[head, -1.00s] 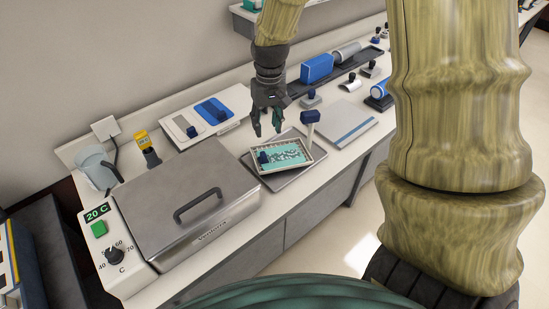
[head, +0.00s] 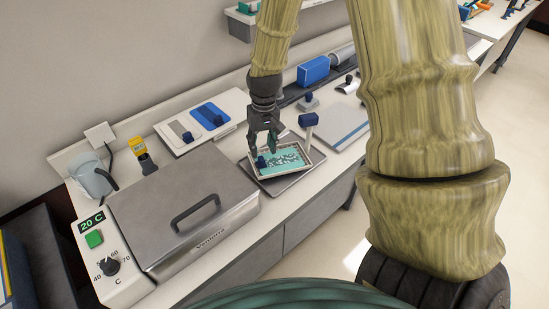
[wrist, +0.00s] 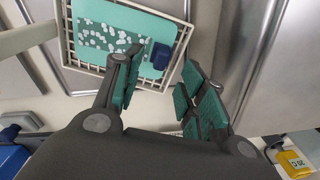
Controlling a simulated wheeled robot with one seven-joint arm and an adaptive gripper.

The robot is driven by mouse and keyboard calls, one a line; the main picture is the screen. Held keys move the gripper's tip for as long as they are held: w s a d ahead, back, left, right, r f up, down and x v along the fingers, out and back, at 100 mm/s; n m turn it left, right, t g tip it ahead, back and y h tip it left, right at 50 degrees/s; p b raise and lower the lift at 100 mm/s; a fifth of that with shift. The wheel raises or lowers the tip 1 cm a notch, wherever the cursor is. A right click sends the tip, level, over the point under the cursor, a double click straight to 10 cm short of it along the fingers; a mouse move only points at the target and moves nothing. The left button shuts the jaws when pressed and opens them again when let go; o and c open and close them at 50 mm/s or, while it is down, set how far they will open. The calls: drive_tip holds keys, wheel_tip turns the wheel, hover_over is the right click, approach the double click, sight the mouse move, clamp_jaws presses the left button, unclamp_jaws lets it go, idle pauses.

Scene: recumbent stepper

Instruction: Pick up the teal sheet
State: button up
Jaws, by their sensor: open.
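The teal sheet (head: 284,157) lies in a pale, slatted rectangular frame on the counter, with white spots over part of it. It also shows in the wrist view (wrist: 150,22). A dark blue block (wrist: 160,56) sits at one edge of the sheet. My gripper (head: 261,149) is open and empty, just above the left part of the frame. In the wrist view its teal-padded fingers (wrist: 158,92) reach towards the near edge of the frame, on either side of its corner; contact cannot be told.
A grey tray (head: 283,182) lies under the frame. A metal water bath (head: 165,205) with a handle stands to the left. A blue-headed upright tool (head: 308,122) stands just right of the frame. A white board with blue panels (head: 228,102) lies behind.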

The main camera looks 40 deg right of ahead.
sight(262, 159)
drive_tip(key=shift+a+f+p, duration=0.15)
drive_tip(key=shift+f+p, duration=0.65)
drive_tip(key=shift+f, duration=0.45)
drive_tip(key=shift+f+p, duration=0.3)
drive_tip(key=shift+f, duration=1)
clamp_jaws()
